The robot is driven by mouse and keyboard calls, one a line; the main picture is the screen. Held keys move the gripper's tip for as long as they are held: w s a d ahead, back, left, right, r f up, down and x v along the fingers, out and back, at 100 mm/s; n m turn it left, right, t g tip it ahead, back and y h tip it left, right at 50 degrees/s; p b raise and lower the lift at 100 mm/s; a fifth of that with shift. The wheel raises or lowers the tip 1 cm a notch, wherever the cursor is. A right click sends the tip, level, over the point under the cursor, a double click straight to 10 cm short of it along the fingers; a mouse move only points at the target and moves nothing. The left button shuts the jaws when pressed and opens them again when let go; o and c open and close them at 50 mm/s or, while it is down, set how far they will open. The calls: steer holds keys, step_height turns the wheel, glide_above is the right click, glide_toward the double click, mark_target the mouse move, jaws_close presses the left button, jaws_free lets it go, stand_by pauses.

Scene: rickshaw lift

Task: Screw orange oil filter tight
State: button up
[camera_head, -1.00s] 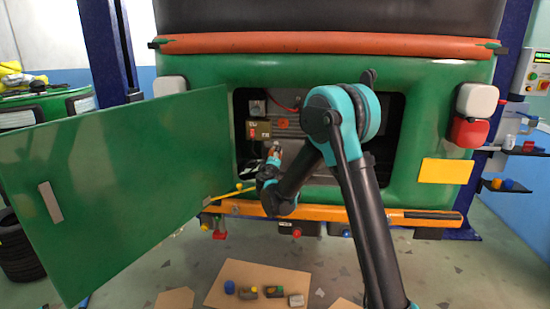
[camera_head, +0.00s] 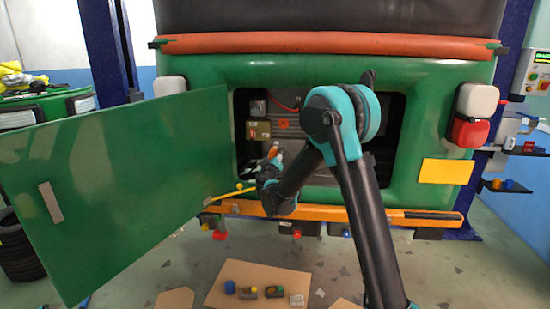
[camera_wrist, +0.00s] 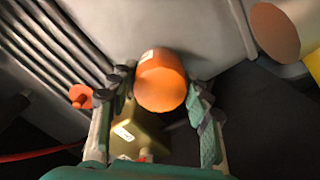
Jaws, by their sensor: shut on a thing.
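The orange oil filter (camera_wrist: 160,82) is a short orange cylinder with a small white label, in the middle of the wrist view. My gripper (camera_wrist: 163,96) has its two green-padded fingers on either side of it, shut on it. In the head view my gripper (camera_head: 271,165) reaches into the left part of the open engine bay. Only a small bit of the filter (camera_head: 273,152) shows there. The filter's seat is hidden behind it, so I cannot tell how tightly it sits.
An olive box (camera_wrist: 142,132) lies below the filter in the wrist view. A red knob (camera_wrist: 80,95) is at left, a brownish-orange disc (camera_wrist: 275,30) at upper right. In the head view the green door (camera_head: 120,190) stands open at left and an orange bumper (camera_head: 350,214) runs below the bay.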

steer(key=shift+w+d+m, duration=0.1)
steer(key=shift+w+m, duration=0.05)
steer(key=shift+m, duration=1.15)
steer(key=shift+m, duration=0.5)
steer(key=m, duration=0.3)
steer(key=shift+d, duration=0.1)
steer(key=shift+m, duration=0.7)
steer(key=o, duration=1.4)
steer(key=shift+c, duration=0.8)
